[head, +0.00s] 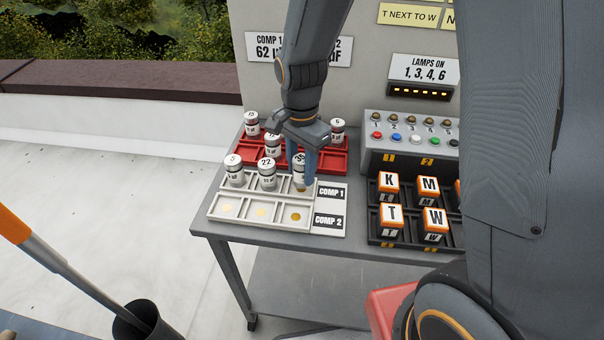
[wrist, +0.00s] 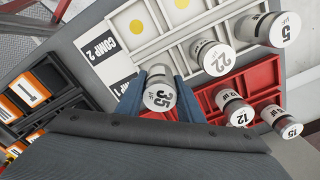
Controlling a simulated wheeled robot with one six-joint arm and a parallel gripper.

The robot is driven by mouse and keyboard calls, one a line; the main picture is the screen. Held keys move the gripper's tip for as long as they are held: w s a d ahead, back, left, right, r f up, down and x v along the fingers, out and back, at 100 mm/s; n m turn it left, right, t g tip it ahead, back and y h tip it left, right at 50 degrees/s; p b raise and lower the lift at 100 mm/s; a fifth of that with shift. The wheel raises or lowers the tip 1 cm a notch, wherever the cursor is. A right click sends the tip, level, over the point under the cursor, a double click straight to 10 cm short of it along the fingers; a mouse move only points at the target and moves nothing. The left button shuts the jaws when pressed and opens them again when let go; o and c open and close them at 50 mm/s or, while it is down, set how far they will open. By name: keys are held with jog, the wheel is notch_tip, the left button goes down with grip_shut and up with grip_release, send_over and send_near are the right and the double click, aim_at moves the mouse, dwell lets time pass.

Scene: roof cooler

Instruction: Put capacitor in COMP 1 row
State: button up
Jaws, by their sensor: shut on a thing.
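My gripper (head: 303,172) is shut on the white capacitor marked 35 (head: 299,164). In the wrist view the capacitor (wrist: 159,95) sits between the two blue fingers. It is upright over the right cell of the COMP 1 row in the white tray (head: 331,221). A gold dot shows just below it, so it seems slightly above the cell floor. Capacitors marked 5 (head: 234,172) and 22 (head: 267,174) stand in the left and middle cells of that row. The COMP 2 row, in front, has empty cells with gold dots.
A red tray (head: 327,168) behind holds other capacitors, including 15 (head: 252,124) and 12 (head: 272,145). A black rack of orange lettered blocks (head: 385,219) and a grey button box (head: 405,160) stand to the right. A wall sign (head: 268,47) reads COMP 1, 62.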

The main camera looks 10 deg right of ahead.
jog(key=shift+f, duration=1.15)
jog(key=shift+f, duration=0.1)
jog(key=o, duration=1.1)
notch_tip(320, 180, up, 11)
jog(key=shift+w+b, duration=0.1)
jog(key=shift+b, duration=0.85)
jog(key=shift+r, duration=0.5)
jog(key=s+d+f+n+t, duration=0.1)
jog(key=s+d+f+n, duration=0.4)
jog(key=s+d+n, duration=0.4)
jog(key=shift+s+d+f+n, duration=0.2)
jog(key=shift+s+d+n, duration=0.1)
jog(key=shift+d+n, duration=0.55)
